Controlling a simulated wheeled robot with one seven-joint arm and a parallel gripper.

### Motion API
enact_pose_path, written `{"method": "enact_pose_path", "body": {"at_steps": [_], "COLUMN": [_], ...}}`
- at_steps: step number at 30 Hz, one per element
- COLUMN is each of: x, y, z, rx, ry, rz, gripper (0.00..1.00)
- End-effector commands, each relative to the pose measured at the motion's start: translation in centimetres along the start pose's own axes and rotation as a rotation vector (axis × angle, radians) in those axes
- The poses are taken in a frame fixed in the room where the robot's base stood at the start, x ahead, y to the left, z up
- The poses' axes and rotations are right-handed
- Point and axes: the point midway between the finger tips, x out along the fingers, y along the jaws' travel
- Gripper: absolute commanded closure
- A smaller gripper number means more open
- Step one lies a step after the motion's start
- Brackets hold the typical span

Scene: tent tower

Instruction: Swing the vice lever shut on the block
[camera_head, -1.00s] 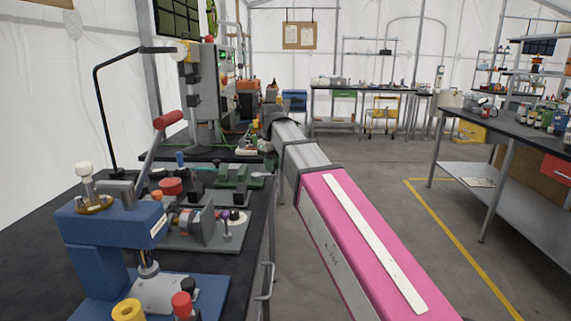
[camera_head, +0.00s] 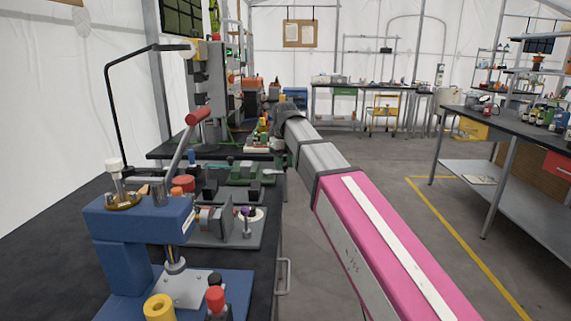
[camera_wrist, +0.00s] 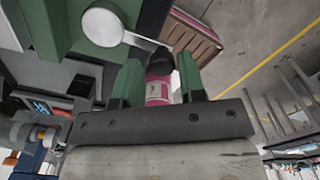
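A green vice (camera_head: 240,172) sits on the bench in the head view. In the wrist view, a green body (camera_wrist: 60,25) carries a round silver hub (camera_wrist: 102,27) whose short arm ends in a black tip (camera_wrist: 160,58); this looks like the vice lever. My gripper (camera_wrist: 161,75) has two green fingers standing apart, just short of the black tip. A pink cylinder (camera_wrist: 158,92) with a small mark shows between the fingers; I cannot tell whether it touches them. I cannot make out the block.
A blue press (camera_head: 135,225) with a red-handled lever (camera_head: 198,117) stands at the near left. A lamp on a black stand (camera_head: 108,110) rises behind it. A side table (camera_head: 520,140) is at the right. The floor between is clear.

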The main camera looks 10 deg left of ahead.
Motion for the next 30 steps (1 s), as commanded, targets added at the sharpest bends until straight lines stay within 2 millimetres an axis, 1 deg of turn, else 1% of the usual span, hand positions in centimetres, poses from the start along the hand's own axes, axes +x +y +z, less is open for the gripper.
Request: {"method": "enact_pose_path", "body": {"at_steps": [10,14,17,24,30], "x": [-0.1,-1.0,-2.4,-6.7,-9.5], "y": [-0.1,-0.1,-0.1,-0.1,0.0], "z": [0.0,0.1,0.1,0.2,0.1], "rx": [-0.001,-0.001,-0.001,-0.001,0.0], "ry": [0.0,-0.002,-0.002,-0.003,-0.001], "rz": [-0.001,-0.002,-0.002,-0.002,-0.001], "gripper": [0.5,0.5,0.5,0.5,0.5]}}
